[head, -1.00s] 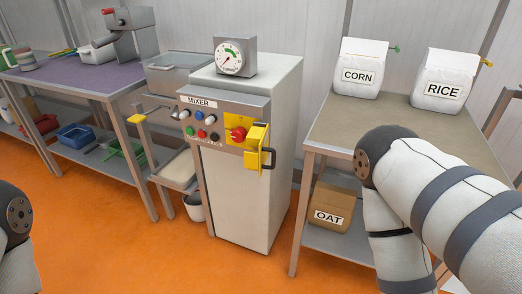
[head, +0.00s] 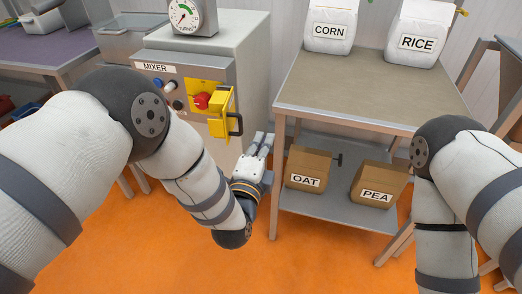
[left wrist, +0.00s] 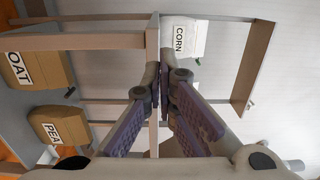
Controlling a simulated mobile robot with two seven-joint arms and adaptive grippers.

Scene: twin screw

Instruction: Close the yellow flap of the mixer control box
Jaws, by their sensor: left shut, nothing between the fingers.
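The mixer control box (head: 175,75) shows left of centre in the head view, partly hidden by my left arm. Its yellow flap (head: 227,115) stands open, swung out to the right of the red button (head: 201,101), with a dark handle (head: 237,124) on its outer side. My left gripper (head: 263,139) is shut and empty, right of and lower than the flap in the picture, apart from it. The left wrist view shows its fingers (left wrist: 163,75) up close. My right arm is at the right edge, but its gripper is out of view.
A table (head: 350,90) to the right carries the CORN bag (head: 330,30) and RICE bag (head: 418,40). The OAT bag (head: 306,168) and PEA bag (head: 378,185) sit on its lower shelf. A dial gauge (head: 187,15) stands on the mixer cabinet.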

